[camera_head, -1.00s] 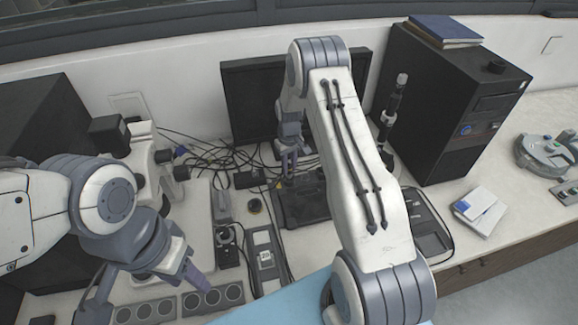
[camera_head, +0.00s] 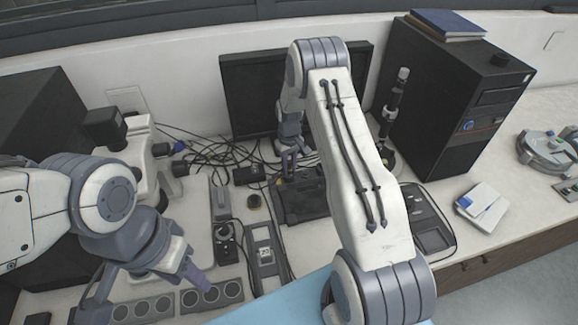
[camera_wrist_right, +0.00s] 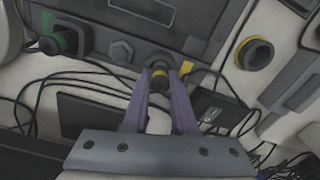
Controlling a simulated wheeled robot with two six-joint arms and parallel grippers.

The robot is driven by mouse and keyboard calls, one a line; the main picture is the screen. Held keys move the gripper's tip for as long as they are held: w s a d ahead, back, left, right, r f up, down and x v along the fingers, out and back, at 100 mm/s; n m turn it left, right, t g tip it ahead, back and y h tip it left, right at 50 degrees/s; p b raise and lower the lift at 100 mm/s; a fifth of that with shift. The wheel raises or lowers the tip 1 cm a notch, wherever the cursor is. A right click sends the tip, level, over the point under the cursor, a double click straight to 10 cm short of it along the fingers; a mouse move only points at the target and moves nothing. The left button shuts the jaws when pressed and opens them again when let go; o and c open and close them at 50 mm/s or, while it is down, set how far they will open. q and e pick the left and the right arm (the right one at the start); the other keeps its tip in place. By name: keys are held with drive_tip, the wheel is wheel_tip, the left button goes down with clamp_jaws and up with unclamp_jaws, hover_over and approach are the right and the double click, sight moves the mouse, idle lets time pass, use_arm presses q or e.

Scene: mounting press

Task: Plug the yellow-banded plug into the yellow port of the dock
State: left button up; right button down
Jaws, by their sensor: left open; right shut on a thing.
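My right gripper (camera_wrist_right: 161,75) is shut on the yellow-banded plug (camera_wrist_right: 159,84), whose dark body and yellow band show between the purple fingers in the right wrist view. The plug's far end meets a round dark fitting on the grey dock (camera_wrist_right: 215,22); I cannot tell how deep it sits. A yellow tab (camera_wrist_right: 187,68) shows just right of the fingers. In the head view the right gripper (camera_head: 288,163) is small, before the monitor. My left gripper (camera_head: 190,273) is open at lower left.
A yellow-ringed round part (camera_wrist_right: 255,53) lies right of the dock. Black cables (camera_head: 215,153) tangle behind the work area. A microscope (camera_head: 145,165) stands at left, a black computer tower (camera_head: 440,110) at right. A grey strip with round wells (camera_head: 145,311) lies near the left gripper.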

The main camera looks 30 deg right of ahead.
drive_tip(key=shift+f, duration=0.3)
idle(0.4)
drive_tip(key=shift+c, duration=0.4)
unclamp_jaws()
drive_tip(key=shift+r+p, duration=2.2)
drive_tip(key=shift+r, duration=1.65)
